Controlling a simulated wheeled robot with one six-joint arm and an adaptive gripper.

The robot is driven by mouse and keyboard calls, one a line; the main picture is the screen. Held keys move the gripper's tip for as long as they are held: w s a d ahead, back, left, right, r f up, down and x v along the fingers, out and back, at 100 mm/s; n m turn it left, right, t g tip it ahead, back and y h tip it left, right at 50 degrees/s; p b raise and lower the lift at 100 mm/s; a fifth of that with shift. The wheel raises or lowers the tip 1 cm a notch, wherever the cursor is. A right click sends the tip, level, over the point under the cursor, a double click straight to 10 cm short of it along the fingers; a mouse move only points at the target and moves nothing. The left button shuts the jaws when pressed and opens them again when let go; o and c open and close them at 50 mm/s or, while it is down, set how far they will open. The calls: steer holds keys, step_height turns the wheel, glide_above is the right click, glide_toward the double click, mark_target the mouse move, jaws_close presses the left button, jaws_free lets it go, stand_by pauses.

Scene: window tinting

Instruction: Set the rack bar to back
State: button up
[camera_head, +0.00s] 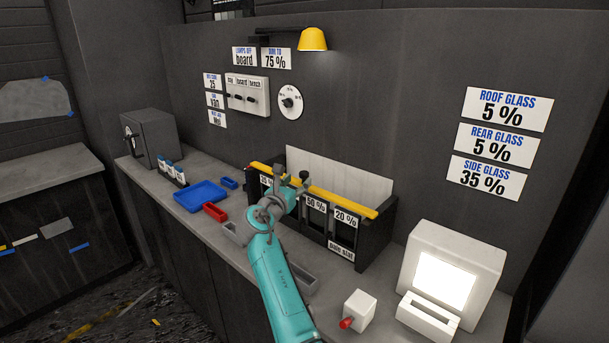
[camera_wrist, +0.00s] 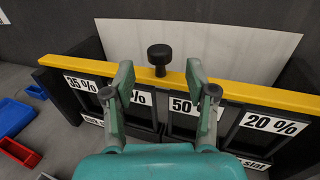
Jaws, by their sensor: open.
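The rack bar (camera_wrist: 255,96) is a long yellow bar along the top front of a dark rack. A black knob (camera_wrist: 158,53) stands at the bar's upper edge near its middle. The bar also shows in the head view (camera_head: 345,203), partly hidden by my arm. My gripper (camera_wrist: 159,72) is open, with one finger to each side of the knob and nothing held. The fingers overlap the bar in the wrist view; I cannot tell whether they touch it. In the head view my gripper (camera_head: 292,186) is at the rack's front.
The rack's slots (camera_head: 316,220) carry percent labels, with a white panel (camera_head: 340,178) behind. On the counter are a blue tray (camera_head: 200,196), a red bin (camera_head: 215,212), a grey tray (camera_head: 297,273), a white box with a red knob (camera_head: 358,311) and a lit white device (camera_head: 450,275).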

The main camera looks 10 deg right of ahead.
mark_target(302, 176)
steer(key=shift+x, duration=2.85)
jaws_close()
